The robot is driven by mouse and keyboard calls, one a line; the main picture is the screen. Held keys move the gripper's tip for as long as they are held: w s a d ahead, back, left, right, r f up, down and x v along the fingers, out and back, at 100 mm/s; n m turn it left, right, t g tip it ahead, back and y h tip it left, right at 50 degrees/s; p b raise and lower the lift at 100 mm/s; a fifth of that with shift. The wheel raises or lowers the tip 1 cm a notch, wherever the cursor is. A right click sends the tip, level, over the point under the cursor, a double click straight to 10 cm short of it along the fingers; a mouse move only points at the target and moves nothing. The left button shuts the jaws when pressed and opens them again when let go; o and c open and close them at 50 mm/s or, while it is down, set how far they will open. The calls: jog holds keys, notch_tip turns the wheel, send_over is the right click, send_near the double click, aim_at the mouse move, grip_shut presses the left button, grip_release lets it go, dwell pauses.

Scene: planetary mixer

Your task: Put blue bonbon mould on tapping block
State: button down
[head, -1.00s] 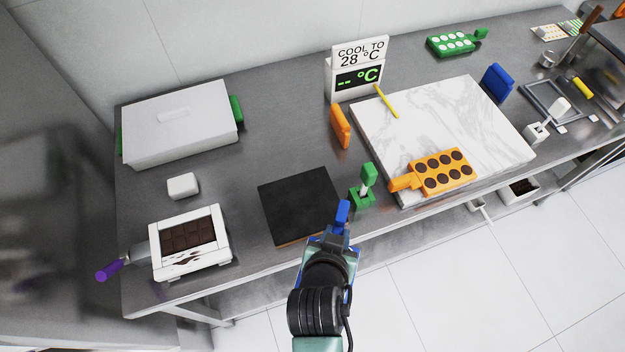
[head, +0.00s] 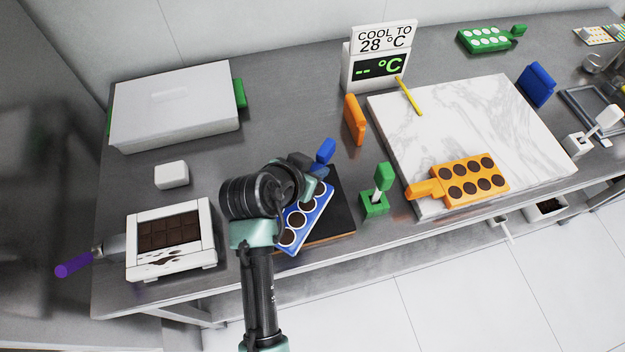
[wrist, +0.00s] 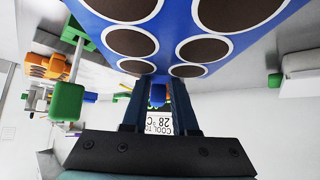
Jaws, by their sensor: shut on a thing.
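The blue bonbon mould (head: 306,216), with dark-filled round cavities, is in my gripper. It lies tilted in the picture over the left part of the black slab, which looks like the tapping block (head: 342,212), and reaches past its front-left edge. I cannot tell whether it touches the slab. My gripper (head: 318,172) is shut on the mould's handle end; my arm hides part of the mould and of the slab. In the wrist view the mould (wrist: 222,50) fills the top, beyond the two fingers of my gripper (wrist: 158,98).
A green stand (head: 376,198) is just right of the slab. The orange mould (head: 470,180) lies on the marble slab (head: 420,125). The temperature sign (head: 382,65) stands behind. A chocolate-filled white box (head: 172,250) and a white block (head: 172,174) are at the left.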

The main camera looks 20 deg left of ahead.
notch_tip(320, 180, down, 4)
jog(key=shift+f, duration=0.1)
jog(key=c, duration=0.7)
grip_release()
